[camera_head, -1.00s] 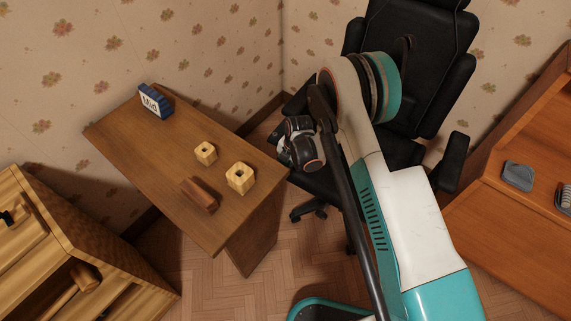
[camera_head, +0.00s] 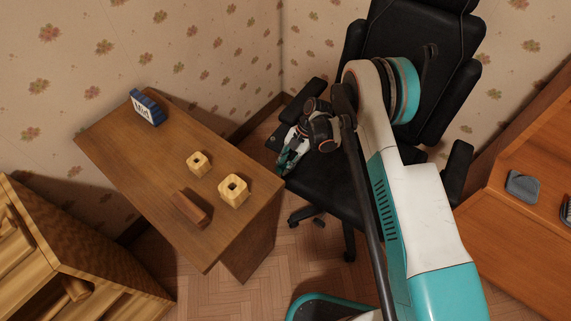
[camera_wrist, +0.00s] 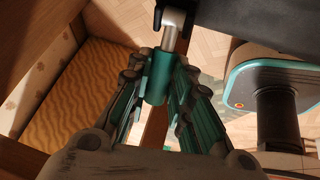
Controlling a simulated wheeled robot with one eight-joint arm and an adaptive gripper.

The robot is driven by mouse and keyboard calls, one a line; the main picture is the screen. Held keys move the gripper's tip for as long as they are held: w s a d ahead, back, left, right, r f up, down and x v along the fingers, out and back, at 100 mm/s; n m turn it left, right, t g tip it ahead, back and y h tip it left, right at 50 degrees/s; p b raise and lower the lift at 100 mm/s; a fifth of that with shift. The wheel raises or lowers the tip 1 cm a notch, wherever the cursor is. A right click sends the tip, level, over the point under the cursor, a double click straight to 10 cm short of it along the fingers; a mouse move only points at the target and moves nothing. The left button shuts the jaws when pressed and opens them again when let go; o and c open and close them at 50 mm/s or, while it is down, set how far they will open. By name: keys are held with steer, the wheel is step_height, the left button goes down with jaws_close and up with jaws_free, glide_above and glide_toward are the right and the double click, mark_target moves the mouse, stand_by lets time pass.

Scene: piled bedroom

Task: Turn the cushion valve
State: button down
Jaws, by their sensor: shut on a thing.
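My gripper (camera_head: 287,163) is at the left edge of the black office chair's seat (camera_head: 325,190), below the left armrest, fingers pointing down and left. In the wrist view my gripper (camera_wrist: 160,85) has its two finger sets on either side of a teal cylinder with a silver stem, which looks like the cushion valve (camera_wrist: 158,80). The stem runs up into a black mount beside the dark seat. The fingers are closed on the cylinder. In the head view the valve cannot be made out.
Left of the chair, a wooden desk (camera_head: 130,160) holds a blue lettered block (camera_head: 147,108), two pale holed cubes (camera_head: 233,190) and a brown block (camera_head: 191,208). A wooden cabinet (camera_head: 90,255) stands lower left. Another desk (camera_head: 500,235) stands at right.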

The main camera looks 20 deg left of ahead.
steer(key=shift+w, duration=0.1)
stand_by(0.4)
steer(key=c, duration=1.4)
jaws_free()
steer(key=shift+r, duration=0.1)
steer(key=v, duration=1.2)
steer(key=shift+w, duration=0.2)
